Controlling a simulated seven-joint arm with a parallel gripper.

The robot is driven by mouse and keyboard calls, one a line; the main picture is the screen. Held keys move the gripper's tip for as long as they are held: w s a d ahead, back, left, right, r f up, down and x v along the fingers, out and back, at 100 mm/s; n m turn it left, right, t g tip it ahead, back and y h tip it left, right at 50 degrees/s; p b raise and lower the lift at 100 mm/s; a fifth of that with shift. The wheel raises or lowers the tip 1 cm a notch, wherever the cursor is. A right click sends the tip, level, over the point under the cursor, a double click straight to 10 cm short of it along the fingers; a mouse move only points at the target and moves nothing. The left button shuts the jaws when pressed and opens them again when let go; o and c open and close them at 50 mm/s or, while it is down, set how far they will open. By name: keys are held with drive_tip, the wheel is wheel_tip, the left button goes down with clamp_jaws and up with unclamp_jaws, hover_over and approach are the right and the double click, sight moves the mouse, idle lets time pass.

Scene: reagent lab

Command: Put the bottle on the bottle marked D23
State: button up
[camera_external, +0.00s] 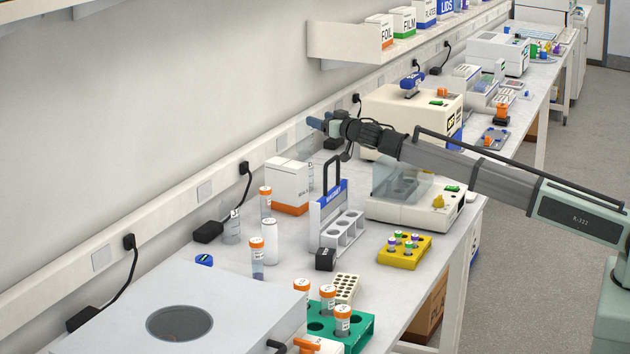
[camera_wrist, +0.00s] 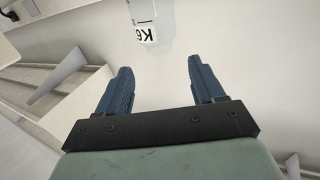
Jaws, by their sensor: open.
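My gripper (camera_wrist: 160,88) is open, with two blue fingers and nothing between them in the wrist view. In the camera_external view, my gripper (camera_external: 322,122) is raised above the bench near the wall. Ahead of the fingers is a clear container (camera_wrist: 152,22) with a label reading K6, upside down and cut off by the top edge. Orange-capped bottles stand on the bench, one at the back (camera_external: 265,203) and one further forward (camera_external: 257,260). Several more, including this one (camera_external: 342,321), stand in a green rack (camera_external: 362,330). I cannot read D23 on any label.
A white bottle (camera_external: 270,241) and a clear beaker (camera_external: 232,228) stand nearby. A tall-handled grey rack (camera_external: 337,228), a white box (camera_external: 287,184) and a lab instrument (camera_external: 412,205) lie below my arm. A yellow rack (camera_external: 405,250) is at the bench's front edge.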

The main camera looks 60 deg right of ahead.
drive_tip(key=v, duration=0.3)
drive_tip(key=shift+s+a, duration=0.1)
drive_tip(key=shift+s, duration=0.1)
